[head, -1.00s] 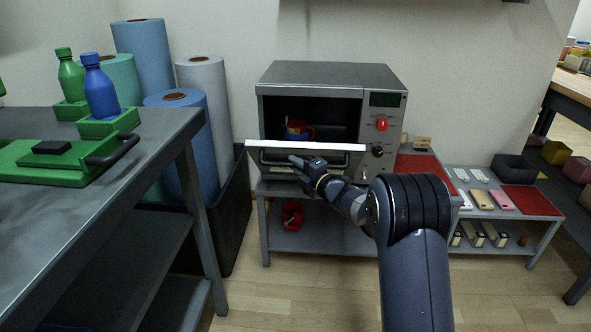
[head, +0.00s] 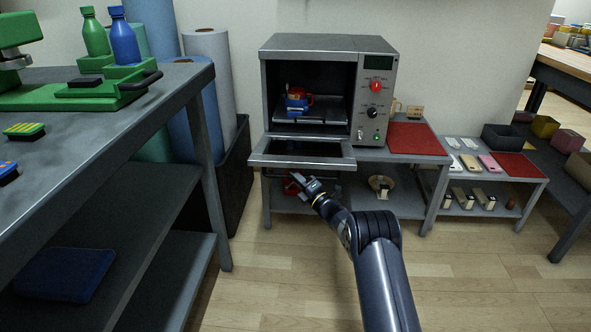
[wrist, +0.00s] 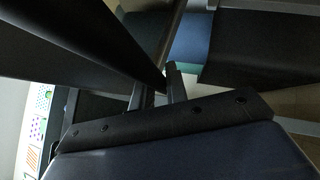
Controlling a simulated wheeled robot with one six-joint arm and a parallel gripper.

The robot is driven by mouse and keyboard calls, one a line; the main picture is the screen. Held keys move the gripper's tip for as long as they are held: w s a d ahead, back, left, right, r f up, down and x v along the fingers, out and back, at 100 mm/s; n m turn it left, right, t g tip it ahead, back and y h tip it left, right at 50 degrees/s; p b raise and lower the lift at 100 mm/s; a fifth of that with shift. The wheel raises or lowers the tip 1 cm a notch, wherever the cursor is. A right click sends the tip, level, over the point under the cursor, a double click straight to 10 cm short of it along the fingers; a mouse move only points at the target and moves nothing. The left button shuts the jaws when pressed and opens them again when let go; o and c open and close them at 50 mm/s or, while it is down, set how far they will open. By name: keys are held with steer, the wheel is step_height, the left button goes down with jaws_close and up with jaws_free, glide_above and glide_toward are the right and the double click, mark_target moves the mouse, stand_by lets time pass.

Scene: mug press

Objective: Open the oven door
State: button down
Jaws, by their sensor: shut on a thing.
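The grey oven (head: 325,43) stands on a low table by the wall. Its door (head: 300,162) hangs down from the bottom hinge, about level, and the cavity is exposed. A colourful mug (head: 297,97) with a red handle sits inside on the rack. My gripper (head: 298,179) is just under the front of the door, shut on the door handle; the handle itself is mostly hidden in the head view. In the wrist view, my gripper (wrist: 160,90) closes around a dark bar, in dim light.
A grey workbench (head: 195,90) with a green press and bottles stands at left. Blue and grey rolls (head: 212,75) stand in a dark bin (head: 238,175) beside the oven. A red mat (head: 415,138) lies right of the oven. The wooden floor in front is clear.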

steer(key=shift+w+f+n+y, duration=0.15)
steer(key=shift+f+n+y, duration=0.25)
steer(key=shift+f, duration=0.6)
steer(key=c, duration=1.4)
jaws_free()
steer(key=p+v, duration=0.3)
steer(key=v, duration=0.8)
steer(key=shift+p, duration=0.35)
steer(key=shift+w+a, duration=0.1)
steer(key=shift+w, duration=0.1)
steer(key=b+x, duration=0.2)
steer(key=x, duration=0.6)
steer(key=shift+b, duration=0.4)
